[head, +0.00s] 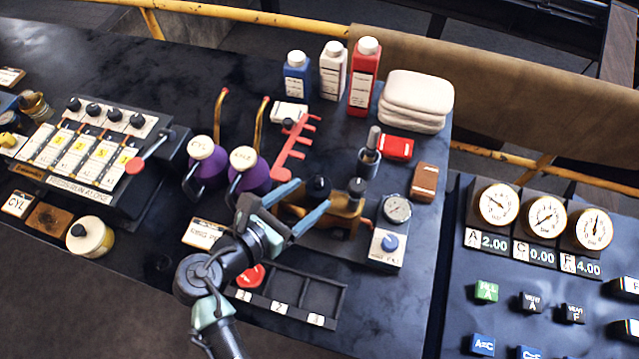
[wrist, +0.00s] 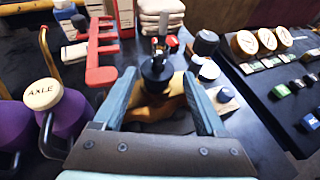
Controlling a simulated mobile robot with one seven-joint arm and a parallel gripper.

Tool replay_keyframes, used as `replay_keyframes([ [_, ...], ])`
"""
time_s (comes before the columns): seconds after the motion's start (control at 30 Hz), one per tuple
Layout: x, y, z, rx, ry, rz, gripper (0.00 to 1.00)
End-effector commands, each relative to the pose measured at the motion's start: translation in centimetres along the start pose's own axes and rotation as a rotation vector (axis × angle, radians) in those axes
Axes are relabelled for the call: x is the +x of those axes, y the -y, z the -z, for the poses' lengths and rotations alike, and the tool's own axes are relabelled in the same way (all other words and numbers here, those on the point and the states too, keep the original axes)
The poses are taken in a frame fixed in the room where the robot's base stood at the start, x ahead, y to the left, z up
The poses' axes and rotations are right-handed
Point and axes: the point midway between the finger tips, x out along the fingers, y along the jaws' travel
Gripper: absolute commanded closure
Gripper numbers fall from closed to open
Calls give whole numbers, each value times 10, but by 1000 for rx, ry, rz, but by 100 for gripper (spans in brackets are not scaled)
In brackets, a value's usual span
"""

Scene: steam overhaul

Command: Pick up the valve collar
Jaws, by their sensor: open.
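A black round knob-like piece (head: 318,186), seemingly the valve collar, sits on top of a brass valve body (head: 346,207) on the dark bench. In the wrist view the black piece (wrist: 158,69) shows between my fingers, above the brass body (wrist: 150,110). My gripper (head: 312,195) is open and empty, its two blue-grey fingers pointing at the valve from the near left. In the wrist view the fingers (wrist: 161,75) lie either side of the brass body, with gaps. The lower part of the valve is partly hidden by my gripper.
A red toothed rack (head: 291,150) lies behind. A gauge block (head: 392,240) stands close on the right. A compartment tray (head: 318,292) with a red piece (head: 250,276) lies in front.

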Motion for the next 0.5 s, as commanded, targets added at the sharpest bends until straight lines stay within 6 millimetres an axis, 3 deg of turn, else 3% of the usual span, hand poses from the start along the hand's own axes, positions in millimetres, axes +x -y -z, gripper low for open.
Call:
replay_keyframes([
  [0.3,40,-3,1,0,1,4,26],
  [0.5,52,-3,2,1,0,0,26],
])
